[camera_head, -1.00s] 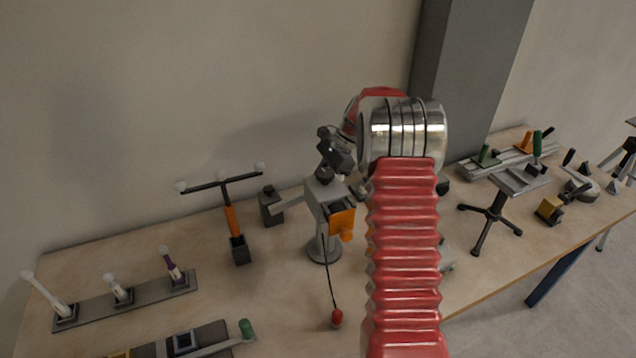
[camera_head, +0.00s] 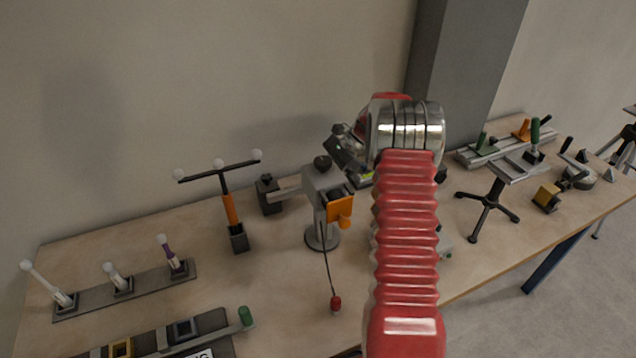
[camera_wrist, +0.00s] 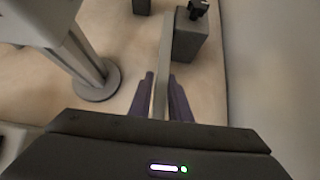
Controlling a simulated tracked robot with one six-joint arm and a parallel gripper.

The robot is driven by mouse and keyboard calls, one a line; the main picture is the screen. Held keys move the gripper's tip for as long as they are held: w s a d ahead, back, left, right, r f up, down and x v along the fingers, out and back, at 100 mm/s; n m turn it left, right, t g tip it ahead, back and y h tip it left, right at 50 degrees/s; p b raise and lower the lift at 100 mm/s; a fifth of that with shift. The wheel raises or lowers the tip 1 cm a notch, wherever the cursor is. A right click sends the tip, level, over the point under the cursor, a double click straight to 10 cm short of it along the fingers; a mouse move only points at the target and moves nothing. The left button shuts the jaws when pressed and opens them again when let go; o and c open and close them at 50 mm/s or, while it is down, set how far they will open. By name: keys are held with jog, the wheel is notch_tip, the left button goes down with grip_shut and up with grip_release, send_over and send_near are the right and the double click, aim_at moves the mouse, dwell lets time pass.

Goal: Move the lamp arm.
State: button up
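I take the lamp to be the grey post (camera_head: 318,222) on a round base, with a grey head, an orange flap (camera_head: 340,208) and a cord ending in a red ball (camera_head: 335,303). A grey bar (camera_head: 288,192) runs left from its head towards a dark block (camera_head: 269,197). My gripper (camera_wrist: 160,90) is behind the lamp in the head view, its fingertips hidden. In the wrist view its purple fingers lie either side of a grey bar (camera_wrist: 163,50), close to it. I cannot tell whether they touch it. The lamp post (camera_wrist: 82,55) stands left of them.
The dark block (camera_wrist: 190,38) is just beyond my fingers. A T-shaped stand (camera_head: 228,205) is left of the lamp. A rack with several white-tipped levers (camera_head: 117,283) is farther left. A tripod stand (camera_head: 490,195) is at right. The wall is close behind the bench.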

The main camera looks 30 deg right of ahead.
jog(key=o, duration=0.4)
jog(key=shift+f, duration=0.25)
jog(key=shift+d+r, duration=0.1)
jog(key=shift+r, duration=0.1)
jog(key=v, duration=1.3)
jog(key=shift+d, duration=0.25)
jog(key=shift+s+r, duration=0.1)
